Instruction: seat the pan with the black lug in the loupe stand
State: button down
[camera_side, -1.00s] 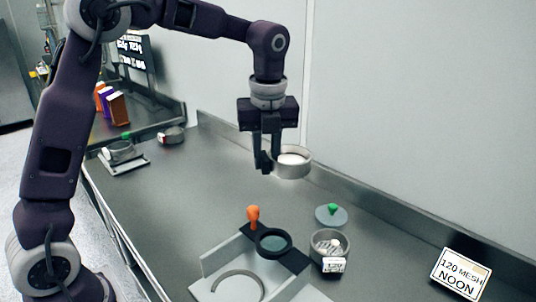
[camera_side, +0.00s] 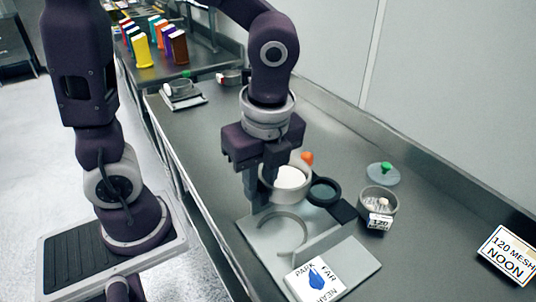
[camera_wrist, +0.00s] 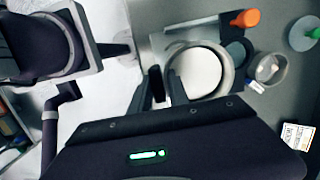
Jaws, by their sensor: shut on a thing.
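My gripper (camera_side: 256,192) is shut on the wall of a round metal pan (camera_side: 285,197) holding white material; the pan also shows in the wrist view (camera_wrist: 228,72). The pan looks level, over or just behind the loupe stand (camera_side: 345,262), a grey plate with an upright wall and a curved open-ring seat (camera_side: 303,236). The ring seat looks empty. The stand's dark round loupe (camera_side: 323,192) is beside the pan, with an orange knob (camera_side: 307,158). The pan's height above the stand is unclear.
Another pan (camera_side: 391,208) labelled 120 stands right of the stand, near a green-knobbed lid (camera_side: 383,175). A sign (camera_side: 510,255) reads 120 MESH NOON. A card (camera_side: 318,280) lies at the stand's front. More pans (camera_side: 229,79) sit at the far left.

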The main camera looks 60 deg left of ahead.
notch_tip(320, 180, down, 11)
dwell(0.5)
jog(key=shift+f, duration=0.1)
jog(key=shift+f, duration=1.25)
jog(key=shift+f, duration=0.4)
jog(key=c, duration=1.2)
grip_release()
jog(key=shift+o, duration=0.2)
jog(key=shift+r, duration=0.1)
